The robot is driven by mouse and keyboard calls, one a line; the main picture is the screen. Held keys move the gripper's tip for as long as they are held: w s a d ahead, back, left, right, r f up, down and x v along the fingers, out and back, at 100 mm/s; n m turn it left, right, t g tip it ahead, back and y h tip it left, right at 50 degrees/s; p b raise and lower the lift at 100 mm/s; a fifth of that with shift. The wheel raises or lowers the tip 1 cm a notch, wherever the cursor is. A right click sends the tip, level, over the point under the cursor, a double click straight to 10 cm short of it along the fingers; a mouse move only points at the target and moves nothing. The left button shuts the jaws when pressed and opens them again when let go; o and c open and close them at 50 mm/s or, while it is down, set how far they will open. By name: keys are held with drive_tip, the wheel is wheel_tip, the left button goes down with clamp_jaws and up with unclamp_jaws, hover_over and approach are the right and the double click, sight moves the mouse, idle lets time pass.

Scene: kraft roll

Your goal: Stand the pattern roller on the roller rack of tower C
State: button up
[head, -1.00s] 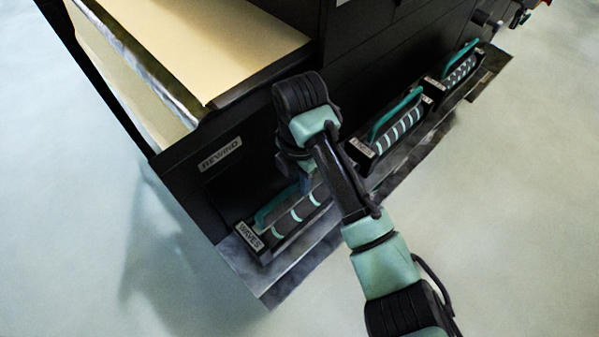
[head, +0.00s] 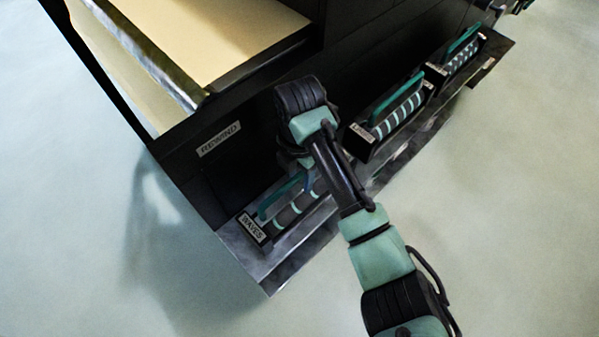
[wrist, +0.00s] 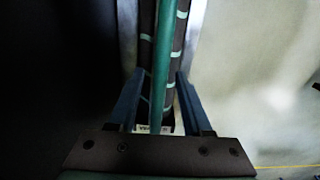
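A dark pattern roller with pale green bands (head: 290,212) lies in a cradle marked WAVES (head: 252,228) on a low ledge, with a teal handle bar (head: 275,200) above it. In the wrist view the roller (wrist: 176,45) lies below the teal bar (wrist: 161,60). My gripper (wrist: 158,75) is open, one blue finger on each side of the bar, with gaps showing; contact is not visible. In the head view my arm hides part of the roller and most of the gripper. I cannot identify tower C or its roller rack.
Two more banded rollers with teal handles (head: 400,108) (head: 462,55) sit in cradles farther along the ledge (head: 262,262). A dark machine marked REWIND (head: 219,140) rises behind, with a tan sheet surface (head: 215,35) above. The pale floor is clear at left and right.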

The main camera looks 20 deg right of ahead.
drive_tip(key=shift+r, duration=0.15)
wheel_tip(320, 180, up, 12)
drive_tip(key=p, duration=0.3)
idle(0.6)
